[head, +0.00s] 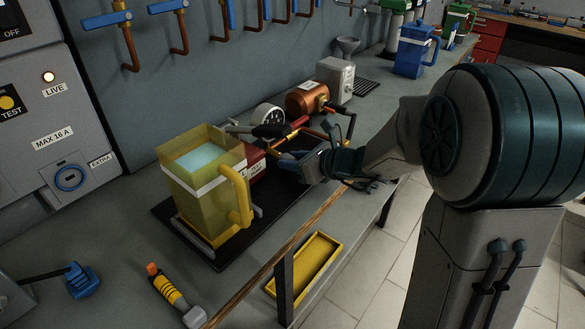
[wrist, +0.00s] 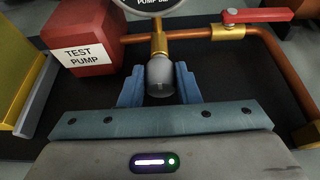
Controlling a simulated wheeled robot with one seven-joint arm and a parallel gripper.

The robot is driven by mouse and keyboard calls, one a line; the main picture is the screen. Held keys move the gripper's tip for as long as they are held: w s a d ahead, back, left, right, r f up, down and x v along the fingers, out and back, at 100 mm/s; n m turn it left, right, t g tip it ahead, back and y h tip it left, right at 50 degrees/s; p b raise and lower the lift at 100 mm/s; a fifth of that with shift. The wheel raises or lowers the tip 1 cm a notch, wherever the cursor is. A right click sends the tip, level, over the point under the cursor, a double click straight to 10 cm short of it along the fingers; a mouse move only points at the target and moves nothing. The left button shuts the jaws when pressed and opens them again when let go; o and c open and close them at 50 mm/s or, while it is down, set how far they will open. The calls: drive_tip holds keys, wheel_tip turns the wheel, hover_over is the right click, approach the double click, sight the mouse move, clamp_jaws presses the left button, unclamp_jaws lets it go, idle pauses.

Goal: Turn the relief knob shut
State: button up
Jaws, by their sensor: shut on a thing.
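A grey rounded knob (wrist: 160,78) sits at the near end of a brass fitting on the test pump's pipework. My gripper (wrist: 160,70) has its two blue fingers on either side of this knob and is shut on it. In the head view my gripper (head: 292,163) is low over the black tray, right of the pump; there the knob is hidden. The red test pump block (wrist: 83,38) is left of the knob. I see no mark showing how far the knob is turned.
A round gauge (head: 269,117) stands behind the knob. A red lever valve (wrist: 257,15) and copper pipe run on the right. A clear yellow water jug (head: 203,195) stands left on the black tray (head: 172,222). A copper boiler (head: 305,99) is behind. A yellow tray (head: 305,262) lies below the bench edge.

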idle(0.3)
drive_tip(key=o, duration=1)
drive_tip(key=shift+c, duration=0.2)
drive_tip(key=p+v, duration=0.1)
drive_tip(key=v, duration=1.2)
drive_tip(key=shift+s+d+r, duration=0.2)
drive_tip(key=shift+d+r, duration=0.05)
drive_tip(key=shift+d, duration=0.05)
